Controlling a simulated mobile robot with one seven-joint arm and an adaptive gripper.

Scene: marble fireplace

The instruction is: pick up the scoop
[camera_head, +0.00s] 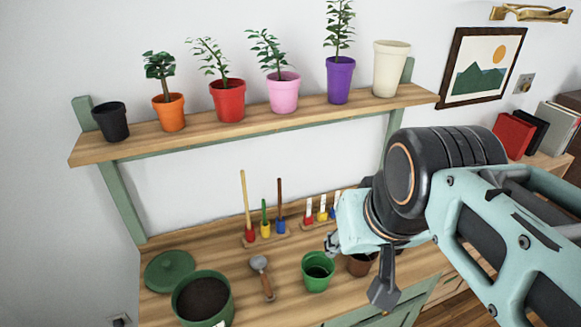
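The scoop (262,277) lies on the wooden bench top, between the soil-filled green pot and a smaller green pot. It has a grey round head toward the back and a brown handle toward the front. My gripper (357,268) is at the right, over the bench beyond the smaller green pot, so apart from the scoop. One dark finger hangs down in front of a brown pot, and another part shows at the left of the wrist. My arm hides much of the gripper, and I cannot tell how far it is open.
The green pot of soil (203,301) and a green lid (169,271) are left of the scoop. The smaller green pot (318,272) and brown pot (360,264) are right. Stands with coloured tools (266,237) are behind. A shelf (250,127) with several pots is above.

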